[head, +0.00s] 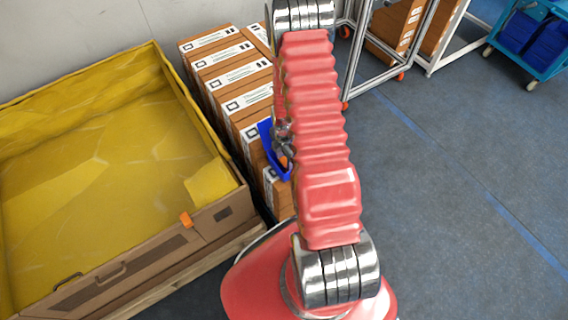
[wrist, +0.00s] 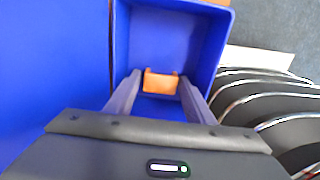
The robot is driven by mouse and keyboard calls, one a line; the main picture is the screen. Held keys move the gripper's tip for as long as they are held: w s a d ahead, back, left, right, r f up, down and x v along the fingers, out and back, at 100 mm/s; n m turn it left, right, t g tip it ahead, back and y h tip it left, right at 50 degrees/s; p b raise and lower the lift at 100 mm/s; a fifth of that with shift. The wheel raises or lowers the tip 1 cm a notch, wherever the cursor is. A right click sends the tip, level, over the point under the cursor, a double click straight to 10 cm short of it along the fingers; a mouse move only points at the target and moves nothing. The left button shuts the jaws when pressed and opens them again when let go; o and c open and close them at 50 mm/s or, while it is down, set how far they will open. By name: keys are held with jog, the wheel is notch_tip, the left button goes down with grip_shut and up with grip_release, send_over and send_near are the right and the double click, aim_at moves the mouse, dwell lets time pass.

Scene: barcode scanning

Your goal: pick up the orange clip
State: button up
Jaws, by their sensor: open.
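An orange clip (wrist: 160,82) lies in a small blue bin (wrist: 170,35) in the wrist view. My gripper (wrist: 160,77) reaches into the bin with its two fingers apart, one on either side of the clip. I cannot tell whether the fingers touch it. In the head view, a bit of the orange clip (head: 284,161) shows in the blue bin (head: 266,136), beside my red arm. My gripper (head: 283,146) is there small and partly hidden.
Brown cartons (head: 221,75) with white labels stand around the blue bin. Metal-framed racks (head: 436,45) and a blue cart (head: 535,40) stand at upper right. Floor at right is clear.

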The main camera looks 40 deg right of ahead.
aim_at(285, 161)
dwell(0.4)
jog(key=c, duration=0.8)
jog(key=shift+o, duration=0.2)
jog(key=shift+r, duration=0.15)
notch_tip(285, 161, up, 10)
dwell(0.7)
